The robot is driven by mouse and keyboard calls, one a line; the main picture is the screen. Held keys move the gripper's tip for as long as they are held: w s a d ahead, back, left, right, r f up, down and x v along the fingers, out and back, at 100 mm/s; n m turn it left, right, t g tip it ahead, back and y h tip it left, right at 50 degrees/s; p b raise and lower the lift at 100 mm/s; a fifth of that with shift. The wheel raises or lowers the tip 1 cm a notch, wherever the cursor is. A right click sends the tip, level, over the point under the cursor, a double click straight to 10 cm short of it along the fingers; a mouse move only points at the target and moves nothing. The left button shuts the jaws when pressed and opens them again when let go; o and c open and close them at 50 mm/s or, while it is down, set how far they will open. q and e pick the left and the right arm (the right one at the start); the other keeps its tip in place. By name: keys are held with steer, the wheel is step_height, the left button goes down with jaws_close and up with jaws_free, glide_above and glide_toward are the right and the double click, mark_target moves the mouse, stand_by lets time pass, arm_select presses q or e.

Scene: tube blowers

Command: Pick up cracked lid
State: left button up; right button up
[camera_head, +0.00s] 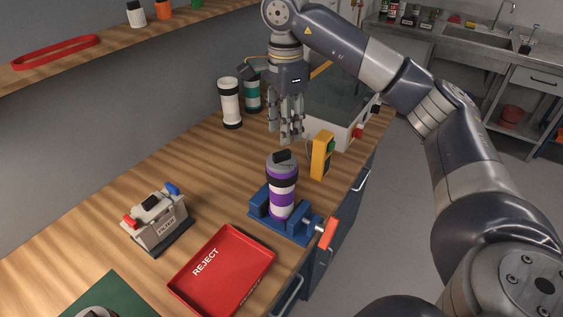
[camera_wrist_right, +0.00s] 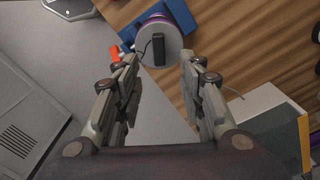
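The lid (camera_head: 282,157) sits on top of a purple and white tube (camera_head: 283,190), which stands upright in a blue vise (camera_head: 262,212) with a red handle. In the right wrist view the lid (camera_wrist_right: 172,44) is a grey disc with a black grip block, and a thin dark crack line runs beside the block. My right gripper (camera_head: 288,138) points down above and beyond the tube, apart from the lid. In the right wrist view its fingers (camera_wrist_right: 158,80) are spread and nothing is between them. My left gripper is not in view.
A yellow device (camera_head: 321,155) stands just behind the tube. A red REJECT tray (camera_head: 235,275) lies in front, with a filter box (camera_head: 158,222) to its left. A white-and-black canister (camera_head: 230,103) and a teal one (camera_head: 252,95) stand near the wall. A grey bin (camera_head: 325,125) stands behind.

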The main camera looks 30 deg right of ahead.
mark_target(282, 152)
steer(key=shift+f, duration=0.7)
steer(key=f+p, duration=0.2)
steer(key=f, duration=0.2)
steer(key=shift+a+f+p, duration=0.1)
steer(key=shift+a+p, duration=0.25)
steer(key=shift+p, duration=0.05)
steer(key=shift+f, duration=0.35)
jaws_close()
